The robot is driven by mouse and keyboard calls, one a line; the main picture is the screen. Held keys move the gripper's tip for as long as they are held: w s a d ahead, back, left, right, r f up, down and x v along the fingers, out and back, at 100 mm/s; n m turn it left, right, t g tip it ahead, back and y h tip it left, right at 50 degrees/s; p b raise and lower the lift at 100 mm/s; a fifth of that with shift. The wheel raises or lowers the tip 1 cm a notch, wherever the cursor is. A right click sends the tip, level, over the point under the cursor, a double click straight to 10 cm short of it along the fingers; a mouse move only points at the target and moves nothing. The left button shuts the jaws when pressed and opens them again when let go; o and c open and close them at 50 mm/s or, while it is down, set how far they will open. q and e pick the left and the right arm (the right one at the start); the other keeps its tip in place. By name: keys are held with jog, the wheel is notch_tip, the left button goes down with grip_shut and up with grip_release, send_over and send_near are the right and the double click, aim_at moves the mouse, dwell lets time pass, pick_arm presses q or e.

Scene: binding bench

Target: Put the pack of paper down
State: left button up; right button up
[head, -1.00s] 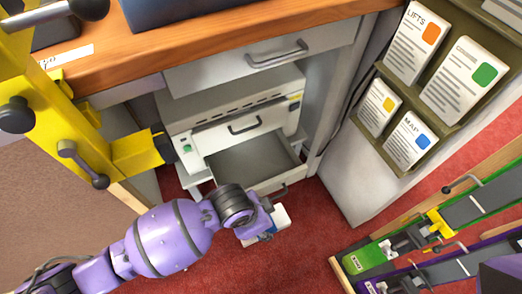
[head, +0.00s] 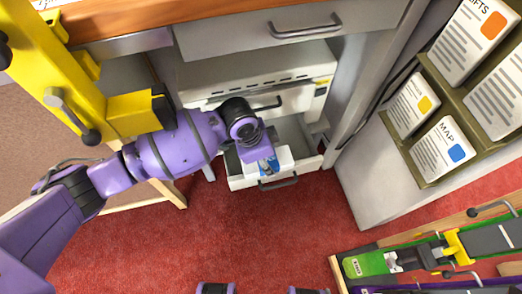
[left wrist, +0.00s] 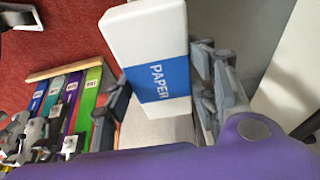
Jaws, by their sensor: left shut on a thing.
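The pack of paper is white with a blue band and the word PAPER, best read in the left wrist view (left wrist: 150,38). In the head view the pack (head: 284,157) shows small beside my left gripper (head: 268,168), partly hidden by it. My left gripper is shut on the pack, with one finger on each side in the left wrist view. In the head view, gripper and pack overlap the front part of a pulled-out grey drawer (head: 240,183) in the white machine. I cannot tell whether the pack touches the drawer. My right gripper is not in view.
The white machine (head: 255,72) stands under the bench top, below a closed drawer (head: 265,35). A yellow clamp-like frame (head: 85,75) stands at the left. Red carpet (head: 240,235) in front is clear.

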pick_arm(q)
jog(key=w+a+b, duration=0.2)
jog(key=w, duration=0.4)
notch_tip(320, 180, down, 7)
jog(key=b, duration=0.3)
jog(key=shift+s+f, duration=0.1)
jog(key=shift+f, duration=0.5)
jog(key=o, duration=1.1)
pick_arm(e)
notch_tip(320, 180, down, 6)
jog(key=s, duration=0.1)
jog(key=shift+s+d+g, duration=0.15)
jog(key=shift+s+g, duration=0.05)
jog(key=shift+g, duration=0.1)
